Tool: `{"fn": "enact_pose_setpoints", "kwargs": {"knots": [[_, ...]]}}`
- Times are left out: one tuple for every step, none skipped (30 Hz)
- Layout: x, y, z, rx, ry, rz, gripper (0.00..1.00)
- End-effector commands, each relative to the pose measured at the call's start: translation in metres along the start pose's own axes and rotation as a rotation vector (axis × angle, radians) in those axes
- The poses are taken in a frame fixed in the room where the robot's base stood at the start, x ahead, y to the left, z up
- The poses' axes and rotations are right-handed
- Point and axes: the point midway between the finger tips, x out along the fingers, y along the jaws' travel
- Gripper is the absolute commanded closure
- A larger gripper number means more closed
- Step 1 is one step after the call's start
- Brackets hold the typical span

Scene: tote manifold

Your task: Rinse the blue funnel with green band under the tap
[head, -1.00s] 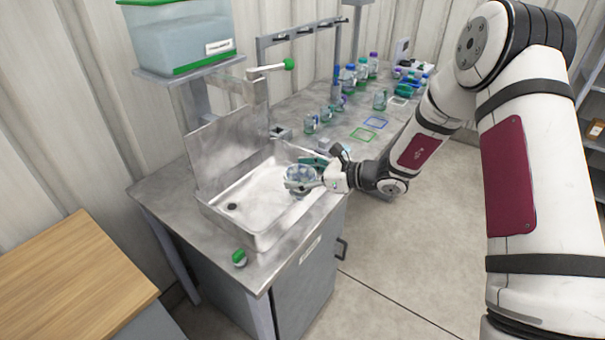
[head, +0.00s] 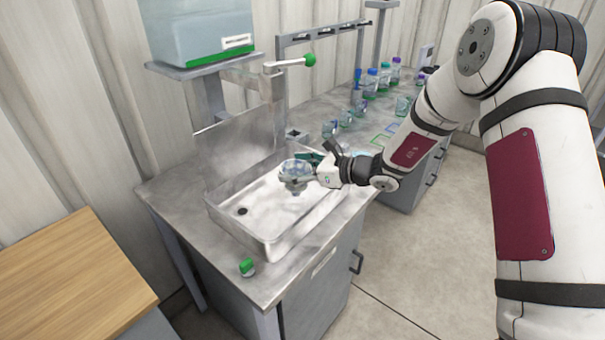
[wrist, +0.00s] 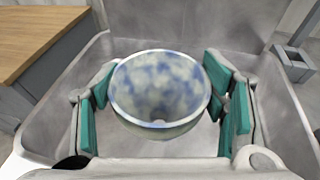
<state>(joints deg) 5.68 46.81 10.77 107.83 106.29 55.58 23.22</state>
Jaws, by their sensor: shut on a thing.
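My gripper (head: 308,176) is shut on the funnel (head: 294,167) and holds it over the right part of the metal sink (head: 226,216). In the wrist view the funnel (wrist: 160,92) sits between the teal finger pads, with its wide mouth facing the camera. Its inside is mottled blue and whitish. I cannot make out a green band on it. The tap (head: 287,64) with a green knob on its lever stands behind the sink, above and apart from the funnel. I cannot tell whether water runs.
A small green-capped item (head: 247,267) stands on the counter's front corner. Several bottles (head: 371,84) and glassware stand along the bench behind. A wooden-topped table (head: 68,272) is at the left.

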Motion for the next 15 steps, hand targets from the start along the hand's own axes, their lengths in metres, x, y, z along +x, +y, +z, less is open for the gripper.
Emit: {"fn": "enact_pose_setpoints", "kwargs": {"knots": [[0.006,-0.003,-0.001,-0.001,-0.001,0.001,0.57],[0.009,-0.004,-0.001,-0.001,-0.001,0.001,0.57],[0.012,-0.005,0.000,-0.001,-0.001,0.001,0.57],[0.015,-0.005,0.000,-0.001,-0.002,0.001,0.57],[0.017,-0.007,0.001,-0.001,-0.002,0.001,0.57],[0.020,-0.008,0.001,-0.001,-0.002,0.000,0.57],[0.023,-0.009,0.001,-0.002,-0.002,0.000,0.57],[0.025,-0.011,0.001,-0.002,-0.002,0.000,0.57],[0.028,-0.012,0.002,-0.001,-0.001,0.000,0.57],[0.031,-0.013,0.002,0.000,-0.002,0.000,0.57],[0.033,-0.013,0.002,0.000,-0.002,0.000,0.57],[0.036,-0.014,0.003,0.000,-0.002,0.000,0.57],[0.038,-0.015,0.003,0.000,-0.002,0.001,0.57],[0.040,-0.016,0.003,-0.001,-0.002,0.001,0.57],[0.042,-0.017,0.003,-0.001,-0.002,0.000,0.57]]}}
